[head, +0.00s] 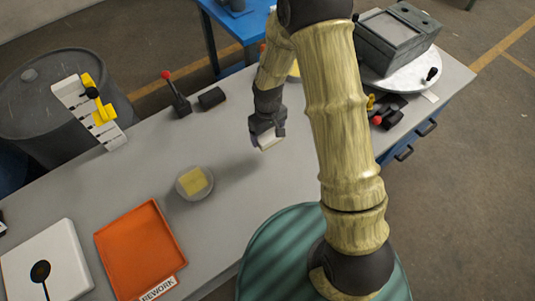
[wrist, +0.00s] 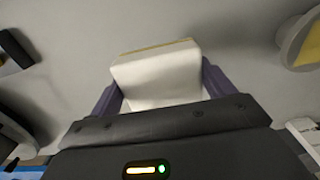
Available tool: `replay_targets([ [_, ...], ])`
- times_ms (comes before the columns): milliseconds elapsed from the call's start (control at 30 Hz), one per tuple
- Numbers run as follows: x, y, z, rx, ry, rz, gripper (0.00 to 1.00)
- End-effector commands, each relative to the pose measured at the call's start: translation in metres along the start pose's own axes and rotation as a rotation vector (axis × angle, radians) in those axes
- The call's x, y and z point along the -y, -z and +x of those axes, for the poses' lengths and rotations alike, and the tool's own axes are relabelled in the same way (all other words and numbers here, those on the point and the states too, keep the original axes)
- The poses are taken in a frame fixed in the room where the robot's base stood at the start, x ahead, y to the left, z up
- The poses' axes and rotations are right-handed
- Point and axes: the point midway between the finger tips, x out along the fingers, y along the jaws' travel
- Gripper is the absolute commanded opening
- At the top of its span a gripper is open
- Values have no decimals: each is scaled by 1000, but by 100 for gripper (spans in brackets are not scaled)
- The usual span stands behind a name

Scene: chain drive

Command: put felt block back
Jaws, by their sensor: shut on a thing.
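My gripper (head: 268,136) is shut on the felt block (wrist: 158,78), a whitish block with a thin yellowish strip along its far edge. In the wrist view the block sits between the two dark fingers. In the head view only a small pale part of the block (head: 268,144) shows below the fingers, above the grey bench. A round grey dish (head: 181,193) with a yellow pad (head: 194,181) in it stands to the left of my gripper. Part of this dish also shows at the upper right of the wrist view (wrist: 292,40).
An orange tray (head: 140,250) and a white board (head: 45,262) lie at the front left of the bench (head: 250,190). A red-knobbed lever (head: 178,98) and a black cylinder (head: 211,98) stand at the back. A grey machine (head: 398,35) is at the right. Bench between dish and gripper is clear.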

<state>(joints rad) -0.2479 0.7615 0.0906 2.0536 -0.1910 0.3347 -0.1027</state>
Motion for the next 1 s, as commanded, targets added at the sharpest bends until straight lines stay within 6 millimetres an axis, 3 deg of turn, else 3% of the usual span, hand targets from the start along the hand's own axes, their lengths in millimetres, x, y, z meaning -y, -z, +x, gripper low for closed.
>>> replay_targets([
  [167, 0, 0, 13, 3, 1, 1, 57],
  [433, 0, -1, 52, 3, 1, 2, 57],
  [833, 0, 0, 60, 0, 0, 3, 57],
  [1000, 0, -1, 75, 4, 1, 2, 57],
])
